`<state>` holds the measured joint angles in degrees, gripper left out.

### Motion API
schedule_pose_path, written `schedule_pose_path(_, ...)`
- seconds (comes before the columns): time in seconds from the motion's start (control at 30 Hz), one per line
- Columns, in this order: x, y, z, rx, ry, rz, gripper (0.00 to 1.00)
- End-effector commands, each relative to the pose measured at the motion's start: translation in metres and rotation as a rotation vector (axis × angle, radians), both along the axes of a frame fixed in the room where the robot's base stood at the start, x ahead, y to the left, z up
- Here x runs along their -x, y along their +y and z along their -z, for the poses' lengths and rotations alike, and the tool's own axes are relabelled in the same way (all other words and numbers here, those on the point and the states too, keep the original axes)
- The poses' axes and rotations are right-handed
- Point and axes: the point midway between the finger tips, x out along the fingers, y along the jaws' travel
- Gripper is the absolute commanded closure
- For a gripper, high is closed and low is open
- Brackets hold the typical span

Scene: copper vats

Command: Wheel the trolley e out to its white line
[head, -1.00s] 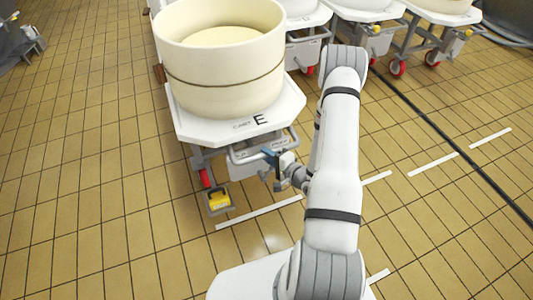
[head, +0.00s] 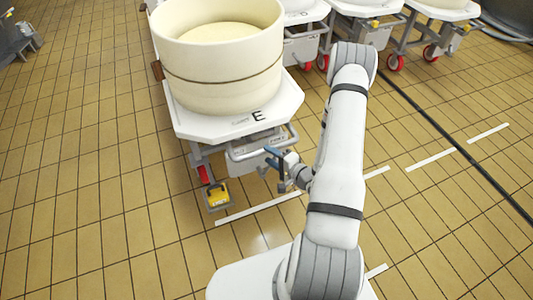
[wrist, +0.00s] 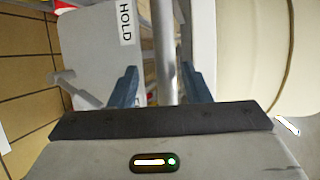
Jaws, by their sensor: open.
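Trolley E (head: 280,118) stands at the upper middle of the head view, a white deck marked E carrying a cream vat (head: 225,75). A grey handle bar (head: 265,145) runs along its near end. It also shows in the wrist view as an upright bar (wrist: 165,55). My gripper (head: 273,158) is open at this handle, its blue fingers (wrist: 160,88) on either side of the bar in the wrist view. Contact cannot be told. A dashed white line (head: 258,208) lies on the floor at the trolley's near end, partly hidden by my arm.
A yellow pedal (head: 218,195) sits low at the trolley's near left. A plate labelled HOLD (wrist: 125,22) shows in the wrist view. Other trolleys with vats (head: 365,10) stand behind to the right. A dark floor strip (head: 440,135) runs at right.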

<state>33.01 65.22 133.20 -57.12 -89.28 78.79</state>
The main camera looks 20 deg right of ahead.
Motion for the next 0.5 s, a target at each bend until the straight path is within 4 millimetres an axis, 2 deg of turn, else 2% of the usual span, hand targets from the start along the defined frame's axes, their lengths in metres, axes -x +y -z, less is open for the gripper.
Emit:
schedule_pose_path(0.2,0.031,-0.016,-0.007,-0.001,0.002,0.004,0.57)
schedule_pose_path(0.5,0.048,-0.022,-0.009,-0.001,0.003,-0.002,0.57)
